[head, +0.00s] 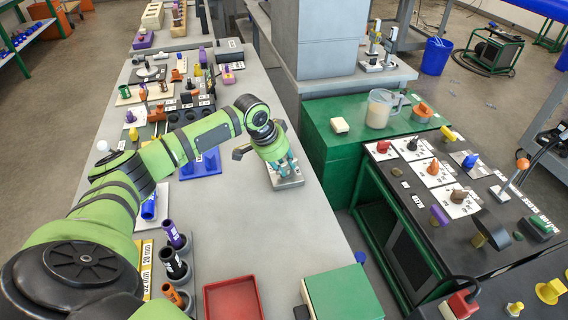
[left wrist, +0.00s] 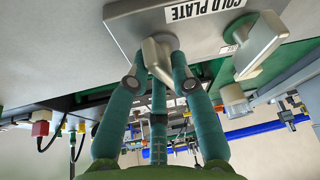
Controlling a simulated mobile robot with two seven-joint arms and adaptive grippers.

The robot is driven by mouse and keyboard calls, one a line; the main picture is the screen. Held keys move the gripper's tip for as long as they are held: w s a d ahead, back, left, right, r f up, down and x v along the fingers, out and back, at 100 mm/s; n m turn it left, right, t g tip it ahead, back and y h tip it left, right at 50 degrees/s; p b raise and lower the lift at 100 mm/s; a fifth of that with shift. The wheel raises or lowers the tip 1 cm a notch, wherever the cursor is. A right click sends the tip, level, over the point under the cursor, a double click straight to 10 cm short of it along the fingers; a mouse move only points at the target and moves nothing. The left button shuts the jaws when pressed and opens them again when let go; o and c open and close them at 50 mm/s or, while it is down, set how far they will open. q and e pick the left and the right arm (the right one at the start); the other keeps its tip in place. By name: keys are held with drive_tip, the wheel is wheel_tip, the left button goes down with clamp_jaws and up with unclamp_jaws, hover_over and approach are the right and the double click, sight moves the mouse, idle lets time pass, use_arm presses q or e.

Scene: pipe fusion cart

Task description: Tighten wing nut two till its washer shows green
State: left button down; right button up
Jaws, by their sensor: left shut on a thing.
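My left gripper (head: 285,162) points down over a small grey metal plate (head: 290,183) on the long grey bench. In the left wrist view, the plate is labelled COLD PLATE (left wrist: 190,8). The teal fingers of my left gripper (left wrist: 160,75) are closed around a grey metal wing nut (left wrist: 159,52) at the plate's edge. A second grey wing-shaped piece (left wrist: 262,48) sticks out from the plate to the right, apart from the fingers. No number shows on either piece. My right gripper is out of view.
A green cabinet (head: 345,130) stands to the right across a gap. Bare bench surrounds the plate.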

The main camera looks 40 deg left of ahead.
use_arm(q)
drive_tip(key=shift+r+m+p, duration=0.1)
drive_tip(key=shift+m+p, duration=0.45)
drive_tip(key=shift+m, duration=0.25)
drive_tip(key=shift+a+m+g+h, duration=0.1)
drive_tip(key=shift+m+g+h, duration=0.45)
drive_tip(key=shift+m, duration=0.75)
drive_tip(key=c, duration=1.1)
unclamp_jaws()
drive_tip(key=shift+c, duration=0.2)
drive_tip(key=shift+t, duration=0.25)
drive_tip(key=v, duration=1.1)
drive_tip(key=shift+a+r, duration=0.25)
drive_tip(key=shift+r, duration=0.1)
